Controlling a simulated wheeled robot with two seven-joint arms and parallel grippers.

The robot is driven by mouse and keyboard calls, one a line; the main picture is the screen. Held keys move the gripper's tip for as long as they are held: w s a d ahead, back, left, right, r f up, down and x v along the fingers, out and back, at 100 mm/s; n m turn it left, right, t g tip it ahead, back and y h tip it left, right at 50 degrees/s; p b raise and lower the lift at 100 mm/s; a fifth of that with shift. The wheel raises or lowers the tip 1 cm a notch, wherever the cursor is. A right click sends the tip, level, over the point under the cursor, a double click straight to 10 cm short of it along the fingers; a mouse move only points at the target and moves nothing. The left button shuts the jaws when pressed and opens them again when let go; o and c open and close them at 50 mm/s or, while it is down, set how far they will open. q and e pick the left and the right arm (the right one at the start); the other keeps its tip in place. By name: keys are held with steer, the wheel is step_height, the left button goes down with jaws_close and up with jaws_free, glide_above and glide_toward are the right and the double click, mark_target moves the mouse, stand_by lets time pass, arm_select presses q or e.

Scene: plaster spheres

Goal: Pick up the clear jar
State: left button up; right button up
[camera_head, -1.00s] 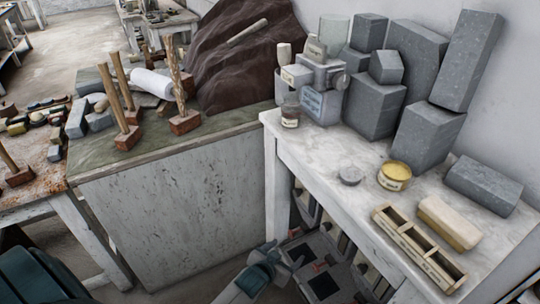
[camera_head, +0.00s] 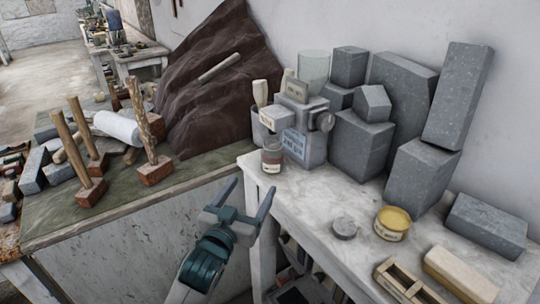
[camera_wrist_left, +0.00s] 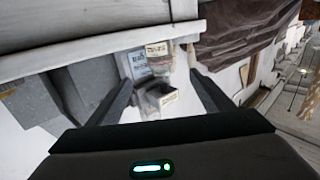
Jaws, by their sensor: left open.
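A small clear jar (camera_head: 272,157) with a pale label and brown contents stands upright near the left front corner of the white table. A taller, empty clear glass cylinder (camera_head: 313,66) stands at the back, partly hidden by a grey machine. My left gripper (camera_head: 251,190) is open and empty, below and in front of the small jar, apart from it. In the left wrist view the open fingers (camera_wrist_left: 163,92) frame labelled items near the machine; which of them is the jar I cannot tell. My right gripper is not in view.
The grey labelled machine (camera_head: 303,135) stands just behind the small jar. Grey stone blocks (camera_head: 362,145) fill the table's back. A yellow tin (camera_head: 392,223), a grey disc (camera_head: 344,227) and a wooden rack (camera_head: 405,280) lie to the right. The white table's (camera_head: 310,195) front middle is clear.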

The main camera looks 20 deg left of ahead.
mark_target(269, 159)
arm_select(q)
steer(key=w+p, duration=0.1)
steer(key=w, duration=0.2)
steer(key=w+p, duration=0.1)
steer(key=w, duration=0.3)
steer(key=w+p, duration=0.1)
steer(key=w, duration=0.3)
steer(key=shift+w+d+r, duration=0.1)
steer(key=shift+w+d, duration=0.05)
steer(key=shift+d, duration=0.1)
steer(key=shift+w+p, duration=0.3)
steer(key=shift+w, duration=0.15)
steer(key=shift+w, duration=0.1)
steer(key=shift+w+r+p, duration=0.1)
steer(key=shift+w+p, duration=0.45)
steer(key=shift+w, duration=0.05)
steer(key=w+p, duration=0.1)
steer(key=w, duration=0.1)
steer(key=shift+w+d, duration=0.1)
steer(key=shift+w, duration=0.8)
